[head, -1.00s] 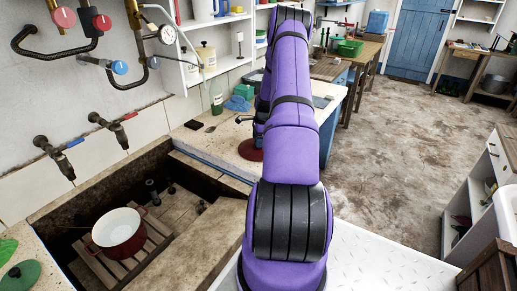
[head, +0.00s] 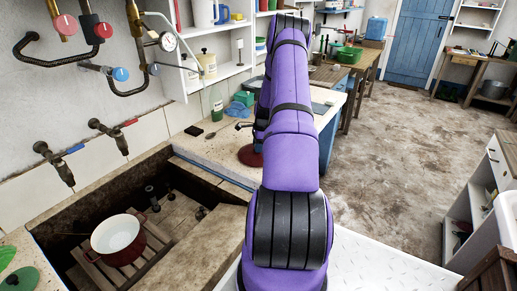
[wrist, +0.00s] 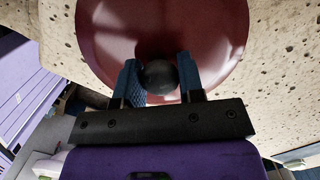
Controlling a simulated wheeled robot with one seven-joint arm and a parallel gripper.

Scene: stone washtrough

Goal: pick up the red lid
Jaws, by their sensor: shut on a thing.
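The red lid (head: 249,157) lies on the speckled stone counter to the right of the trough in the head view, partly hidden behind my purple arm. In the wrist view the red lid (wrist: 165,30) fills the upper middle as a glossy red disc. Its round black knob (wrist: 159,77) sits between the two blue fingers of my gripper (wrist: 160,80). My gripper is shut on the knob. I cannot tell whether the lid is clear of the counter. In the head view the fingers are mostly hidden by my arm.
A red-rimmed white pot (head: 117,238) stands on wooden slats in the sunken trough (head: 190,240). A green lid (head: 20,279) lies at the lower left. Taps (head: 108,135) jut from the wall.

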